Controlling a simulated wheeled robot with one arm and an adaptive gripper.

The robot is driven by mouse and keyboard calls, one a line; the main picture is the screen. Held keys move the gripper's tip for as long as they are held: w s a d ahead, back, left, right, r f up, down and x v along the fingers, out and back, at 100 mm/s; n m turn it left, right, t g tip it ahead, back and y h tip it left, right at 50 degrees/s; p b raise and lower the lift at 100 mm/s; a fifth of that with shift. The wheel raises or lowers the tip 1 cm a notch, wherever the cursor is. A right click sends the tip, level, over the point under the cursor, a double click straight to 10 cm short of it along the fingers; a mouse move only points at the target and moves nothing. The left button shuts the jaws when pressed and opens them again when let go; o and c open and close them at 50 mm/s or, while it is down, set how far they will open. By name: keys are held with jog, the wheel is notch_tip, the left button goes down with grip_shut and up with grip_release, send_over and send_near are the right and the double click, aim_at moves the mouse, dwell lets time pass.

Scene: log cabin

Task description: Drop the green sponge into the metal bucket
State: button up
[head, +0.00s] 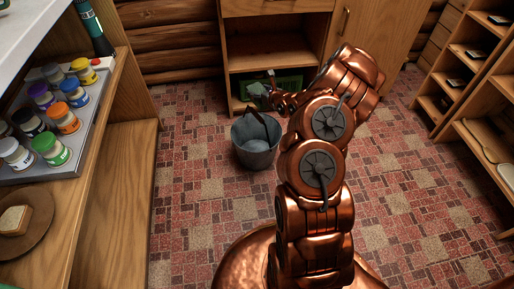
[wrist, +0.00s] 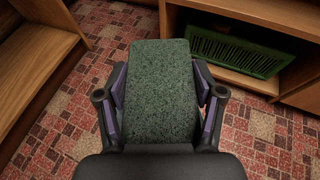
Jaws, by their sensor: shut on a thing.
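The green sponge (wrist: 161,90) is a dark green speckled block, held between the two purple-padded fingers of my gripper (wrist: 161,98) in the wrist view. In the head view my gripper (head: 273,90) is small, with the sponge (head: 257,89) at its end, in front of the low cabinet opening. The grey metal bucket (head: 256,152) stands upright on the floor with its dark handle raised. The gripper and sponge are above and beyond the bucket in the head view, apart from it. The bucket does not show clearly in the wrist view.
A green crate (wrist: 233,52) sits in the open wooden cabinet (head: 262,57). A wooden shelf unit with paint jars (head: 62,118) is on the left, and shelves (head: 485,70) stand on the right. The tiled floor (head: 195,190) around the bucket is clear.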

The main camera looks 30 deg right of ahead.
jog(key=shift+f+b, duration=0.5)
jog(key=shift+f, duration=0.9)
jog(key=o, duration=0.9)
jog(key=shift+c, duration=0.2)
jog(key=shift+s, duration=0.1)
jog(key=v, duration=1.2)
jog(key=shift+r, duration=0.1)
